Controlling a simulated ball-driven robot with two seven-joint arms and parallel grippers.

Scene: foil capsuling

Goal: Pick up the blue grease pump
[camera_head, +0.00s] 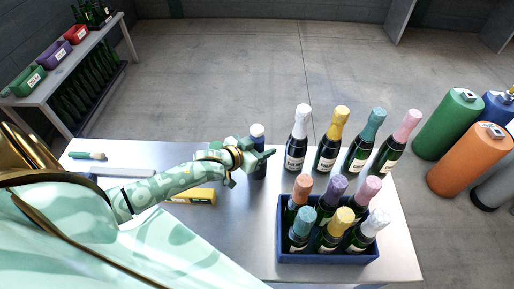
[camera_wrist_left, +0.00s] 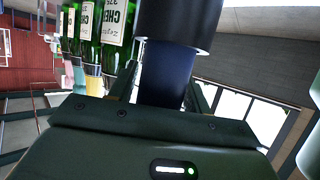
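The blue grease pump (camera_head: 258,172) stands upright on the metal table, dark blue with a pale top, left of the bottle row. My left gripper (camera_head: 254,153) is at the pump, its fingers on either side of the body and covering its middle. In the left wrist view the pump (camera_wrist_left: 168,78) rises between the two fingers (camera_wrist_left: 163,90), with a wide black part above its blue body. The fingers lie close to the body, but I cannot tell whether they press on it. My right gripper is not in view.
Several foil-topped bottles (camera_head: 327,150) stand right of the pump. A blue crate (camera_head: 325,257) of bottles is in front of them. A yellow box (camera_head: 200,196) lies under my left forearm, and a green-handled brush (camera_head: 88,155) lies at the left. Gas cylinders (camera_head: 470,155) stand beyond the table.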

